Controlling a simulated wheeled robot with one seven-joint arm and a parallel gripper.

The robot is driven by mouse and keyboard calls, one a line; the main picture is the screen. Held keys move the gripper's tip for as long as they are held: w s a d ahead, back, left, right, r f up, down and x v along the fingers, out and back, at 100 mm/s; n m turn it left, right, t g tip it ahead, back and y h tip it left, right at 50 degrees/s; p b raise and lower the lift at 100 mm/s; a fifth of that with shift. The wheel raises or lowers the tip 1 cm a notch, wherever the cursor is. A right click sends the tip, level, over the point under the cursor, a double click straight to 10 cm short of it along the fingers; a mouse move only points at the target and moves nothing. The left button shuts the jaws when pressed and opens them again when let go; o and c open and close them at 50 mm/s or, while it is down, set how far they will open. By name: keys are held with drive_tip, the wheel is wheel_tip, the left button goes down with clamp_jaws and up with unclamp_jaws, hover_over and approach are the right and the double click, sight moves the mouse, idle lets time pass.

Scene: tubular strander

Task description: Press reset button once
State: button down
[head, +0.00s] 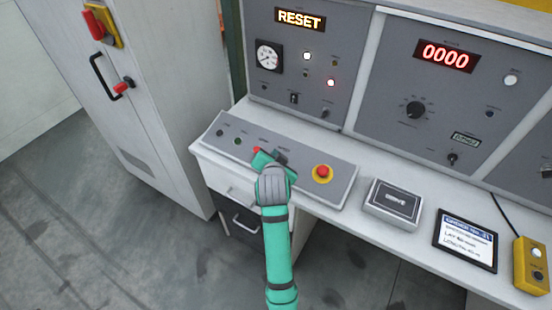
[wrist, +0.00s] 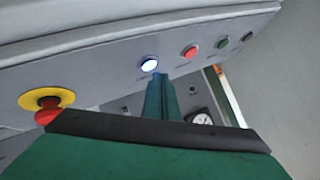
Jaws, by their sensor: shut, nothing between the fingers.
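The sloped button panel (head: 335,178) is on the desk ahead of me. In the wrist view, where the panel appears upside down, a lit blue-white button (wrist: 149,65) sits between the red emergency stop and a small red button. Its label is too small to read; it seems to be the reset button. My gripper (head: 272,163) is over the panel and hides this button in the head view. In the wrist view my shut, empty gripper (wrist: 160,80) has its fingertips right by the lit button. I cannot tell whether they touch it. A display (head: 300,19) reads "RESET".
The red emergency stop on its yellow base (head: 322,173) stands close to the right of my gripper. A small red button (head: 256,150) and a green button (head: 237,141) are at its left. A grey box (head: 393,204), a tablet (head: 466,240) and a yellow pendant (head: 531,265) lie farther right.

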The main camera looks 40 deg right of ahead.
drive_tip(key=shift+s+d, duration=0.15)
idle(0.4)
drive_tip(key=shift+f, duration=0.15)
drive_tip(key=shift+w+f, duration=0.2)
drive_tip(key=shift+f, duration=0.1)
drive_tip(key=shift+f, duration=0.1)
idle(0.4)
